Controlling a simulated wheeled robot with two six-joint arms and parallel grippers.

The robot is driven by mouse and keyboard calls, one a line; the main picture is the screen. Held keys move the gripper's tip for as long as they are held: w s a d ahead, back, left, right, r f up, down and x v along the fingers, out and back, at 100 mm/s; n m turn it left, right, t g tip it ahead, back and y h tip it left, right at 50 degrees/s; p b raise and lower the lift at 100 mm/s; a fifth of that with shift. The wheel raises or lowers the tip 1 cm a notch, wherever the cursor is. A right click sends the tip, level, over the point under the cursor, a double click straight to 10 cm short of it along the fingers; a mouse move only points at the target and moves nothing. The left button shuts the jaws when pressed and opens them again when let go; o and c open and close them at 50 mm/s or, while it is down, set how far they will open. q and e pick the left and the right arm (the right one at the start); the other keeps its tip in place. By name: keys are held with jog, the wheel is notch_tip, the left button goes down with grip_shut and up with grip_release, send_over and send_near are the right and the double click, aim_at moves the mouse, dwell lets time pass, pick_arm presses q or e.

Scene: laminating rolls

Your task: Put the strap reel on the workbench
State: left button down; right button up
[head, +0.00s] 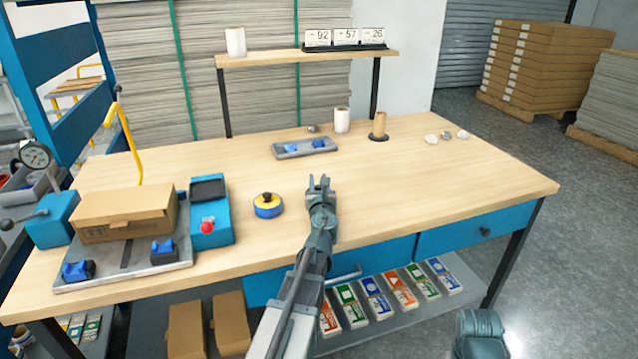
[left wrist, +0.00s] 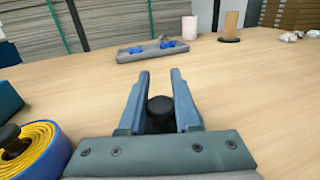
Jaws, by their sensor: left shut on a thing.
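The strap reel (head: 268,209), a blue and yellow coil with a black knob on top, lies flat on the workbench (head: 430,180), left of my left gripper. It also shows, cut off, at the lower left of the left wrist view (left wrist: 42,152). My left gripper (head: 322,181) is over the bench's front part, apart from the reel. In the left wrist view its fingers (left wrist: 160,90) stand at either side of a small black round thing (left wrist: 160,108); what this belongs to is hidden. My right gripper is out of view.
Left on the bench are a cardboard box (head: 124,211) on a grey plate and a blue device (head: 211,212). A grey tray (head: 305,147) with blue pieces and upright rolls (head: 342,120) stand further back. The right side is mostly clear.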

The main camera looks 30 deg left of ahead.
pick_arm(q)
jog(key=shift+f, duration=0.25)
jog(key=c, duration=0.6)
grip_release()
jog(key=shift+r, duration=0.1)
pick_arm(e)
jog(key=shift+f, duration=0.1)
pick_arm(q)
jog(key=shift+r, duration=0.2)
jog(key=v, duration=1.2)
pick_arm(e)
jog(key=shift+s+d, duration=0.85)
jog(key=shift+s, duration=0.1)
